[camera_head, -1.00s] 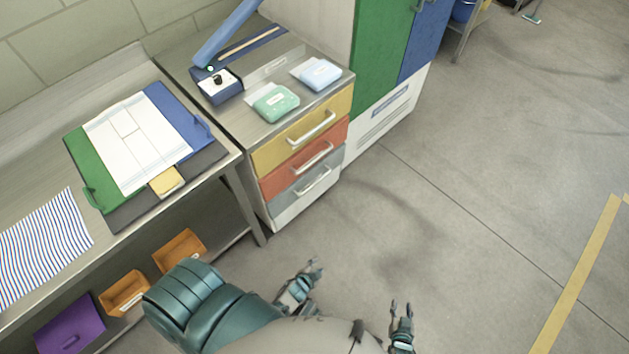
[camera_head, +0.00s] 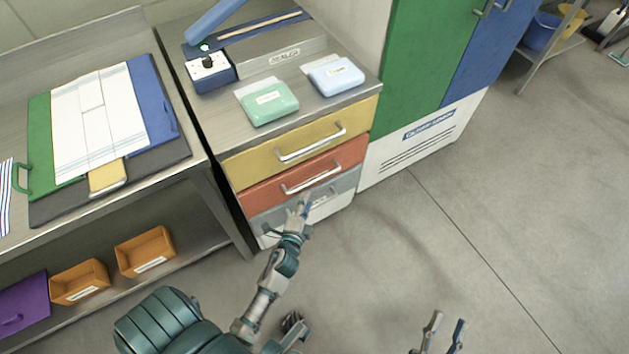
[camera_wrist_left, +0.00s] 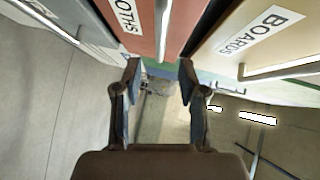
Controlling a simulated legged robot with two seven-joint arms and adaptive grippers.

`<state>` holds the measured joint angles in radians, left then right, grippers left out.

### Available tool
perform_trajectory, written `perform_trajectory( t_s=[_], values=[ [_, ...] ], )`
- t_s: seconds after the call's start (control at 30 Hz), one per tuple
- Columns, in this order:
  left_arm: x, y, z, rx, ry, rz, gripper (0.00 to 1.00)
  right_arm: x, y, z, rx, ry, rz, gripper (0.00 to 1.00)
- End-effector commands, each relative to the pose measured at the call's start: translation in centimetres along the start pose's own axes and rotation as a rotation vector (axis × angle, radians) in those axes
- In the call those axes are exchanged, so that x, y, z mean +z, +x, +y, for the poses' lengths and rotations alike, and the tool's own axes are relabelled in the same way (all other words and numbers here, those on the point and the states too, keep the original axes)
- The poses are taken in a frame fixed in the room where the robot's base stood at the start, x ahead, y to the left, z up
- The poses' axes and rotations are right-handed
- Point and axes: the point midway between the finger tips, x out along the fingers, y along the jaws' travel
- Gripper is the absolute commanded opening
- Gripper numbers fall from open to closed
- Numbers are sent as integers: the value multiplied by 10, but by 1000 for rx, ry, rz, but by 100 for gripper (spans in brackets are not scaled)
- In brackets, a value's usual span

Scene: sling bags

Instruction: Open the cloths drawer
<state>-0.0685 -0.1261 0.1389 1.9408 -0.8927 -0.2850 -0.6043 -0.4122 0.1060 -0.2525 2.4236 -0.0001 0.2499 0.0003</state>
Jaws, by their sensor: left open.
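The cloths drawer is the red drawer (camera_head: 265,197), between a yellow and a grey one; it looks shut. Its silver bar handle (camera_head: 312,178) runs across its front. In the left wrist view, the red drawer front (camera_wrist_left: 145,22) carries a partly cut-off label reading "OTHS", and its handle (camera_wrist_left: 162,28) lies ahead, roughly in line with the gap between my fingers. My left gripper (camera_head: 304,206) is open and empty, just below that handle in the head view, over the grey drawer; its fingers also show in the wrist view (camera_wrist_left: 160,78). My right gripper (camera_head: 444,336) is open and empty.
The yellow drawer (camera_head: 245,168), labelled "BOARDS" in the wrist view, is above; the grey drawer (camera_head: 343,187) is below. A sealer (camera_head: 270,62) and green (camera_head: 270,106) and blue (camera_head: 338,78) packs sit on the cabinet. A steel bench (camera_head: 215,205) stands left.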

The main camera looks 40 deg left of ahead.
Motion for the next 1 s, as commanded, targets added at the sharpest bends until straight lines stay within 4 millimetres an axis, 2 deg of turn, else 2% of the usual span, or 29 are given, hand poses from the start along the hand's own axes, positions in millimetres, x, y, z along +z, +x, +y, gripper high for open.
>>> perform_trajectory(
  t_s=[0.03, 0.2, 0.4, 0.6, 0.83, 0.87, 1.0],
  values=[
    [1, 13, 1, -2, 4, 1, 41, -1, -1, 0, 0, 2, 21, 40],
    [1, 51, 3, 0, 3, 0, 41, -15, -5, -2, -2, 11, 132, 40],
    [1, 82, 3, 2, 1, -1, 41, -30, -11, -4, -4, 19, 242, 40],
    [1, 93, 1, 1, -1, 0, 41, -37, -14, -4, -4, 22, 290, 40],
    [1, 93, 1, 1, -1, 0, 41, -38, -14, -4, -4, 22, 292, 40],
    [1, 93, 1, 1, -1, 0, 36, -37, -13, -4, -4, 22, 291, 40],
    [1, 93, 1, 1, -1, 0, 1, -37, -12, -4, -5, 22, 291, 40]
  ],
)
